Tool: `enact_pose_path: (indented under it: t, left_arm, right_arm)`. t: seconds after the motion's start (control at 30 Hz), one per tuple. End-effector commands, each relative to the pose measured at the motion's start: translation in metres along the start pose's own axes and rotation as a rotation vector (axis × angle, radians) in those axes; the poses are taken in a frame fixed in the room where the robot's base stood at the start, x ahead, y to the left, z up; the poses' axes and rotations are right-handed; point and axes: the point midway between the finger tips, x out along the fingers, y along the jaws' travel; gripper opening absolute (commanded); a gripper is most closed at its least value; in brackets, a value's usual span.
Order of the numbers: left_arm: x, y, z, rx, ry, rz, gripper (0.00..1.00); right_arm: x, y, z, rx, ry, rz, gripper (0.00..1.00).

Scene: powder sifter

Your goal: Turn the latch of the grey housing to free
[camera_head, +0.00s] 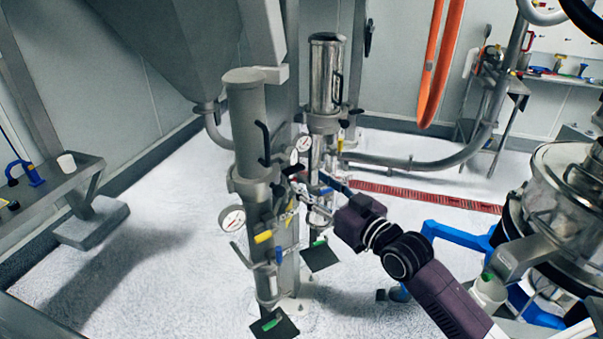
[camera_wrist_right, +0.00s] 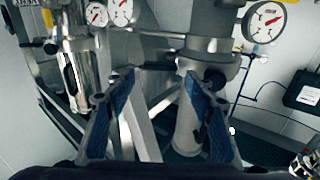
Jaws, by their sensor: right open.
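The grey housing (camera_head: 247,118) is an upright matte cylinder left of centre in the head view, with a flange and a dial gauge below. A black handle (camera_head: 263,142), perhaps the latch, stands out on its right side. In the right wrist view a grey flanged cylinder (camera_wrist_right: 207,58), apparently the same housing, is right of centre, with a dark part (camera_wrist_right: 214,78) below its flange. My right gripper (camera_head: 308,187) is close to the housing's right side, lower than the handle. In the wrist view its blue-padded fingers (camera_wrist_right: 158,82) are apart with nothing held. The left gripper is out of view.
A shiny metal housing (camera_head: 326,75) stands just behind, also at left in the wrist view (camera_wrist_right: 80,75). Gauges (camera_head: 232,218), pipes and small coloured levers (camera_head: 263,237) crowd the gripper. Floor at left is clear.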

Motion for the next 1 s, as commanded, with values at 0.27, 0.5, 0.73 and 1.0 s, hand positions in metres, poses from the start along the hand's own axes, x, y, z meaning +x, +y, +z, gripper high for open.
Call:
enact_pose_path:
  t: [0.27, 0.5, 0.73, 1.0]
  left_arm:
    - [-0.011, 0.0, -0.001, 0.0, -0.001, 0.0, 0.0]
    - [-0.013, -0.001, -0.001, 0.0, -0.001, 0.0, 0.0]
    - [-0.013, -0.001, -0.001, 0.0, -0.001, 0.0, 0.0]
    - [-0.013, -0.001, -0.001, 0.0, -0.001, 0.0, 0.0]
  right_arm:
    - [0.035, 0.0, -0.001, 0.0, -0.001, 0.0, 0.49]
    - [0.046, 0.0, 0.0, -0.001, -0.002, 0.0, 0.49]
    - [0.046, 0.0, 0.001, -0.001, -0.002, 0.0, 0.49]
    - [0.046, 0.0, 0.001, -0.001, -0.002, 0.0, 0.21]
